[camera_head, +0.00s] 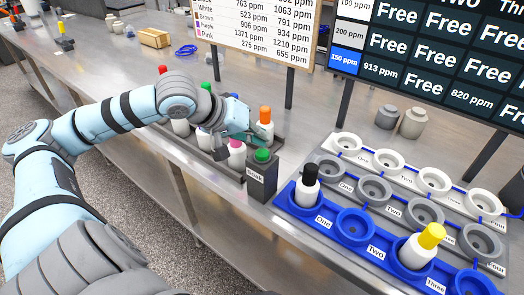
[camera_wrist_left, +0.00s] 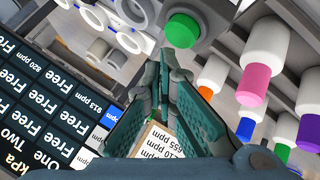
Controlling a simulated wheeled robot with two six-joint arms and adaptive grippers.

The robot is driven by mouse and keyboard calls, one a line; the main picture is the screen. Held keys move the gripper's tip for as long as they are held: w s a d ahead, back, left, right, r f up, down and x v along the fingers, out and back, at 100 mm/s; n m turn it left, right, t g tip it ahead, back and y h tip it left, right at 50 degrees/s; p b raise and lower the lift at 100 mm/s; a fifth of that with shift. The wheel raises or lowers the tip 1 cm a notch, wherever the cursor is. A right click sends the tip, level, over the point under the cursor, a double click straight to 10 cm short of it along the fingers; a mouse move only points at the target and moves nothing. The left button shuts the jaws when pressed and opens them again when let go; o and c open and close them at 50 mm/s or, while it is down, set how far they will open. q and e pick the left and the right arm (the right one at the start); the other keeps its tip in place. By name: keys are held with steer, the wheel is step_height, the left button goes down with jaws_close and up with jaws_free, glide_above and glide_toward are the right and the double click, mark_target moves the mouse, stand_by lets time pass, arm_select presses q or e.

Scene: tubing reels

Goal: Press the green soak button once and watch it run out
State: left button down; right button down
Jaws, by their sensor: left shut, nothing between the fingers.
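The green soak button (camera_head: 262,155) caps a small dark box (camera_head: 262,184) with a white label, at the front of the bench. In the left wrist view the green button (camera_wrist_left: 182,29) lies just beyond my fingertips. My left gripper (camera_head: 254,134) is empty and shut, a little behind and above the button. In the left wrist view its two teal fingers (camera_wrist_left: 176,62) come together at the tips, and a gap shows between them and the button. The button looks raised. My right gripper is in neither view.
A rack of bottles stands behind the box, including orange (camera_head: 265,114) and pink-capped (camera_head: 236,146) ones. Right of it, a blue tray (camera_head: 333,240) holds black-capped (camera_head: 307,186) and yellow-capped (camera_head: 424,246) bottles. Grey and white cup rows lie behind. Two boards stand at the back.

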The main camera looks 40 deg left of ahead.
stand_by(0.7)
arm_select(q)
steer(key=shift+f+b, duration=0.4)
steer(key=shift+f, duration=0.05)
steer(key=shift+f+b, duration=0.4)
steer(key=shift+f, duration=0.05)
stand_by(0.4)
steer(key=shift+s+d+f, duration=0.1)
steer(key=shift+s+f, duration=0.15)
steer(key=shift+f, duration=0.15)
stand_by(0.5)
steer(key=shift+r, duration=0.1)
steer(key=r+p, duration=0.2)
steer(key=shift+w+p, duration=0.3)
steer(key=shift+p, duration=0.05)
stand_by(0.4)
